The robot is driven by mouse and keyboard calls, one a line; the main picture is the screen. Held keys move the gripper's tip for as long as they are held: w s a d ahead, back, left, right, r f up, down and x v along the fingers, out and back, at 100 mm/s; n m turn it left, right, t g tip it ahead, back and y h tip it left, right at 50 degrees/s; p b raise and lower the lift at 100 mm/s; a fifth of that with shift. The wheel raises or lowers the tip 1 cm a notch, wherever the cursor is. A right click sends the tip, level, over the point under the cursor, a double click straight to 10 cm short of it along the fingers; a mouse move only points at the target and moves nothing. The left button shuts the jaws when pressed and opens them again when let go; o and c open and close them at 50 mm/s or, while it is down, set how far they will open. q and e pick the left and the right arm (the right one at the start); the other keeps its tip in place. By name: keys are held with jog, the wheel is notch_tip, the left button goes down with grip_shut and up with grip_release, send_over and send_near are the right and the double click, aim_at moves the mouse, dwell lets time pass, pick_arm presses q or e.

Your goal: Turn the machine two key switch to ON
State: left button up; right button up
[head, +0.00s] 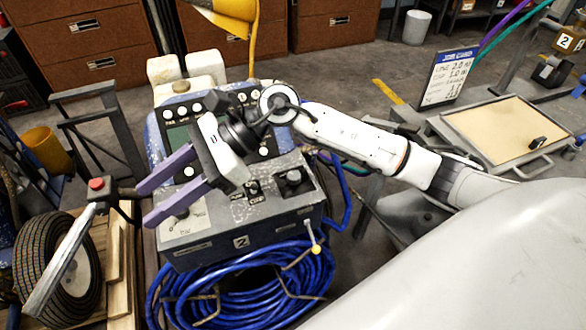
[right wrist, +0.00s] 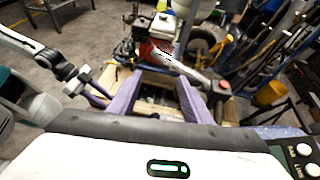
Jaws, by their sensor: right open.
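Machine two is a grey control box (head: 300,215) marked 2, with a blue-edged panel of buttons and a screen behind it. On its top are a small black switch (head: 252,188) with label plates, a black knob (head: 293,178), and a pale plate (head: 190,218) with a control partly hidden by a finger. I cannot read which is the key switch. My right gripper (head: 143,205) is open and empty, its purple fingers above the box's left edge, pointing left. In the right wrist view, what seems my left gripper (right wrist: 95,95) shows small at left, its jaws unclear.
A coiled blue hose (head: 250,290) hangs at the box's front. A wheel (head: 50,270) and a handle with a red button (head: 97,184) stand at left, near the right fingers. A yellow bucket (head: 46,150) is behind. A sign (head: 450,78) stands at right.

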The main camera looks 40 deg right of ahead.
jog(key=w+d+f+n+h, duration=0.1)
jog(key=d+f+h, duration=0.25)
jog(key=d, duration=0.25)
jog(key=w+d+f+n+h, duration=0.2)
jog(key=d+h, duration=0.2)
jog(key=d, duration=0.3)
jog(key=g+h, duration=0.2)
jog(key=h, duration=0.4)
send_near(294, 174)
jog(key=f, duration=0.5)
jog(key=f+p, duration=0.1)
jog(key=f, duration=0.2)
jog(key=shift+s+f, duration=0.15)
jog(key=shift+s, duration=0.1)
jog(key=c, duration=1.1)
jog(key=shift+o, duration=0.2)
jog(key=shift+m, duration=0.4)
jog(key=m+b, duration=0.1)
jog(key=m, duration=0.3)
jog(key=shift+m, duration=0.3)
jog(key=m, duration=0.6)
jog(key=shift+b, duration=0.3)
jog(key=shift+m, duration=0.4)
